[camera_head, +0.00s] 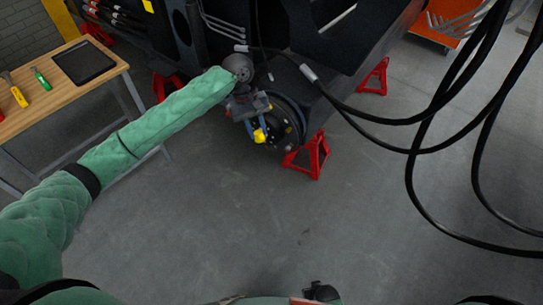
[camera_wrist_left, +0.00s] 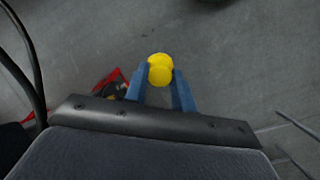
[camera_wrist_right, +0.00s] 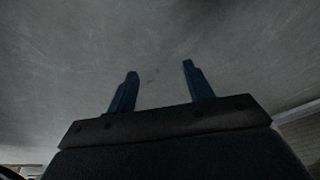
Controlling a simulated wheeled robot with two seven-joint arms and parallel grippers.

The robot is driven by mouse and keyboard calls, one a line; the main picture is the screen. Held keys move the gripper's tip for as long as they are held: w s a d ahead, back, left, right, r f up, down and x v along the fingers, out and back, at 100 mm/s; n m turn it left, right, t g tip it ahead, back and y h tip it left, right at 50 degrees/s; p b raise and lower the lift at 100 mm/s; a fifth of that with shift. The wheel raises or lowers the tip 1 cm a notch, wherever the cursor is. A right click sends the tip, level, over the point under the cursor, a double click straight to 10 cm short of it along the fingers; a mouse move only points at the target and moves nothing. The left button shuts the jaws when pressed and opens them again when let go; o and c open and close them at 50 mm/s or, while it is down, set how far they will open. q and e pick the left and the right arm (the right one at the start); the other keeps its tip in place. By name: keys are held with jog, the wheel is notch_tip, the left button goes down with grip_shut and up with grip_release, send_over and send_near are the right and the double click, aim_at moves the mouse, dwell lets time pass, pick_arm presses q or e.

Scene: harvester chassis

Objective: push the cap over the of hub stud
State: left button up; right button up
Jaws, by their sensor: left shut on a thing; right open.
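The yellow cap (camera_head: 259,135) is held between the blue fingertips of my left gripper (camera_head: 255,128), which is shut on it. The cap also shows in the left wrist view (camera_wrist_left: 160,69), at the tips of my left gripper (camera_wrist_left: 160,80). In the head view the cap is in front of the left part of the dark round hub (camera_head: 288,128). I cannot tell whether it touches the hub. Individual studs are too small to make out clearly. My right gripper (camera_wrist_right: 158,70) is open and empty over bare floor in the right wrist view.
Red jack stands (camera_head: 311,156) stand beside the chassis (camera_head: 350,50). Black cables (camera_head: 410,150) hang on the right. A wooden table (camera_head: 60,88) with a tablet (camera_head: 84,63) and tools is at the left. The floor in front is clear.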

pick_arm(q)
jog(key=w+d+f+n+t+h+b, duration=0.5)
jog(key=w+d+f+n+h+b, duration=0.35)
jog(key=f+n+b, duration=0.2)
jog(key=w+a+f+n+t+b, duration=0.2)
jog(key=f+n+t+b, duration=0.2)
jog(key=f+t, duration=0.2)
jog(key=w+a+f+n+t+b, duration=0.2)
jog(key=a+f+n+t+b, duration=0.1)
jog(key=f, duration=0.7)
jog(key=n+t+b, duration=0.1)
jog(key=n+t, duration=0.1)
jog(key=t, duration=0.1)
jog(key=shift+w+f+y, duration=0.2)
jog(key=shift+f+y, duration=0.15)
jog(key=shift+f, duration=0.05)
pick_arm(e)
jog(key=w+a+f+t+y, duration=0.1)
jog(key=w+a+f+t, duration=0.1)
jog(key=a, duration=0.3)
jog(key=w+a+f+t+y, duration=0.1)
jog(key=a+f+t, duration=0.1)
jog(key=a, duration=0.3)
jog(key=shift+w+y, duration=0.3)
jog(key=shift+w, duration=0.1)
pick_arm(q)
jog(key=shift+a, duration=0.15)
pick_arm(e)
jog(key=shift+r, duration=0.2)
